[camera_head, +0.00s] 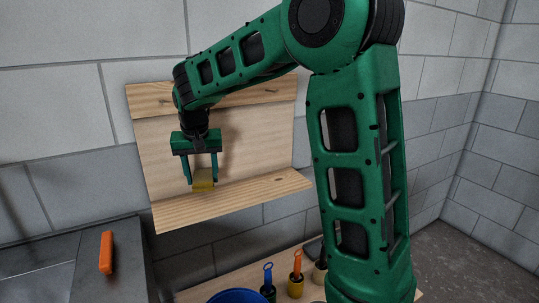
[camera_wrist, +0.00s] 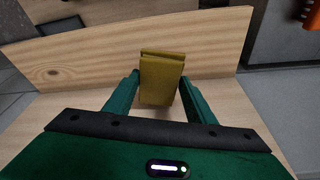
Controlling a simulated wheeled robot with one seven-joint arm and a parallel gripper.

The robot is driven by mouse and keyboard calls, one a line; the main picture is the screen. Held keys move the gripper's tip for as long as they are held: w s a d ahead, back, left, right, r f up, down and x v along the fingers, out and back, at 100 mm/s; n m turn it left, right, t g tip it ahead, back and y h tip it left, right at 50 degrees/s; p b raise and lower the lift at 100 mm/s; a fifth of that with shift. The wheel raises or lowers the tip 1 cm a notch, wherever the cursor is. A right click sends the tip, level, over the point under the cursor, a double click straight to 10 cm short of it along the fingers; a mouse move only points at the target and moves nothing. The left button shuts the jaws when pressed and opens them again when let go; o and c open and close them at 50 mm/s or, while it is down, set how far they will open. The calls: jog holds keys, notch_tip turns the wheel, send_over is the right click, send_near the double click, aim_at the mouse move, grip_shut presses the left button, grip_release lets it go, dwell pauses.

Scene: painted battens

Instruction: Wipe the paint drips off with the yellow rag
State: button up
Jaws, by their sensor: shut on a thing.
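My gripper (camera_head: 202,180) points down and is shut on the yellow rag (camera_head: 203,185). The rag is a folded block and also shows in the wrist view (camera_wrist: 162,82) between my two green fingers. In the head view it is in front of the wooden panel, low and close to the lower batten (camera_head: 235,199); I cannot tell whether it touches it. The upper batten (camera_head: 235,94) is partly hidden behind my arm. Small dark spots on the battens look like wood knots; I cannot make out any sure paint drips.
An orange-handled thing (camera_head: 106,252) lies on the grey counter (camera_head: 130,262) at left. Below the panel, a blue bucket (camera_head: 238,296) and several brush-like tools with ring handles (camera_head: 296,273) stand on a wooden surface.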

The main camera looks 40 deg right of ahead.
jog(key=shift+r, duration=1.1)
